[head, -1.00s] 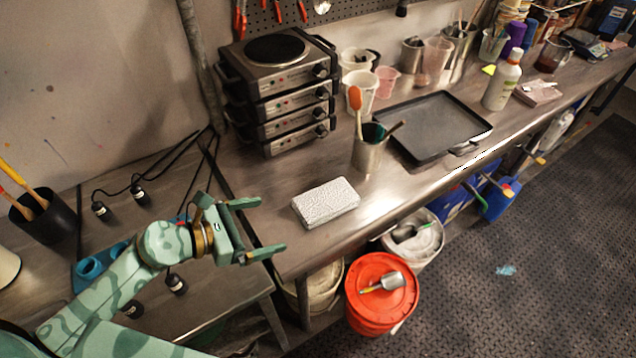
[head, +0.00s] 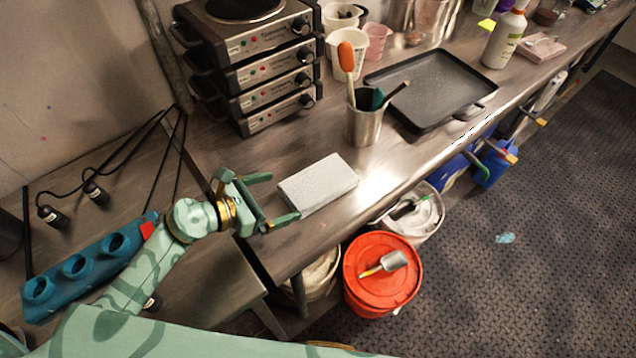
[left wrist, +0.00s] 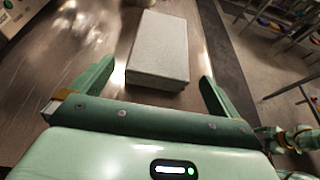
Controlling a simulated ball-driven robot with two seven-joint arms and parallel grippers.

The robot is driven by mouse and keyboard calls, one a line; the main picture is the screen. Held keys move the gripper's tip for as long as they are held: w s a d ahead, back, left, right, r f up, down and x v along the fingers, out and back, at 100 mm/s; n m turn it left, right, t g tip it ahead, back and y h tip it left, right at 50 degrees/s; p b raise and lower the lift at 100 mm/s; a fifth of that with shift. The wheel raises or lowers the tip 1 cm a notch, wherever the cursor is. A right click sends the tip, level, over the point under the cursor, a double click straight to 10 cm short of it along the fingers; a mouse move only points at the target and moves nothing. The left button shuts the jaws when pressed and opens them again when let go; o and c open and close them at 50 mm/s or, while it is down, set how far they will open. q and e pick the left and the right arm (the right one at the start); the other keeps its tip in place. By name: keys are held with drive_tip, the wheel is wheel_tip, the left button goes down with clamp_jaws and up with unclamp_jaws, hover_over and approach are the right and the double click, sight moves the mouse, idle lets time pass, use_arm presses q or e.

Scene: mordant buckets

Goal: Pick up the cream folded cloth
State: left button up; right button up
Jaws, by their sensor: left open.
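The cream folded cloth (head: 318,184) is a pale, flat rectangular block lying on the metal bench near its front edge. It also shows in the left wrist view (left wrist: 159,50), ahead of and between my fingers. My left gripper (head: 284,198) is open, with its fingers pointing at the cloth's left end. In the left wrist view the open left gripper (left wrist: 152,85) has one finger on each side of the cloth's near end, and the space between the fingers looks empty.
A metal cup with utensils (head: 364,124) stands behind the cloth, beside a black tray (head: 432,84). Stacked hot plates (head: 262,85) stand at the back left. An orange-lidded bucket (head: 383,285) is below the bench's front edge. A blue holder (head: 82,265) lies left.

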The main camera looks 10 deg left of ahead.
sight(302, 189)
use_arm(q)
drive_tip(key=x, duration=0.3)
drive_tip(key=shift+a+f, duration=0.1)
drive_tip(key=b+x, duration=0.1)
drive_tip(key=x, duration=0.4)
drive_tip(key=shift+w+d, duration=0.25)
drive_tip(key=shift+d, duration=0.1)
drive_tip(key=c, duration=0.7)
